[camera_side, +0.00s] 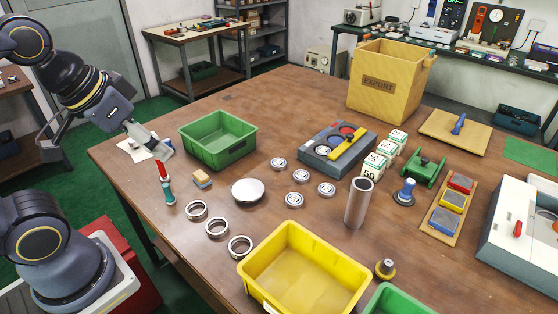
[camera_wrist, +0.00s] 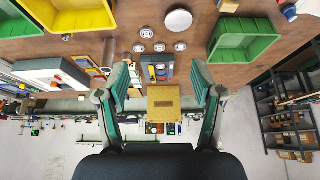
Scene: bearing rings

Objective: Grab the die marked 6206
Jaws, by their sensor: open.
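No marking 6206 can be read in either view, so I cannot tell which piece is that die. Several small round metal pieces lie mid-table: one (camera_side: 278,164) at the back left, one (camera_side: 326,189) at the right, one (camera_side: 297,201) in front; they also show in the wrist view (camera_wrist: 147,33). A dark grey holder (camera_side: 318,159) with round recesses and a yellow bar (camera_side: 347,147) stands behind them. White-and-green blocks (camera_side: 372,170) stand beside it, the front one reading "50". My gripper (camera_side: 160,148) is open and empty, near the table's left edge; its spread fingers (camera_wrist: 160,68) frame the wrist view.
A green bin (camera_side: 218,151) stands right of my gripper, with a red-and-teal tool (camera_side: 165,184) in front. A metal tube (camera_side: 358,203) stands upright. Metal rings (camera_side: 217,227), a pale dome (camera_side: 248,192) and a yellow bin (camera_side: 304,232) occupy the front. An EXPORT box (camera_side: 384,105) stands behind.

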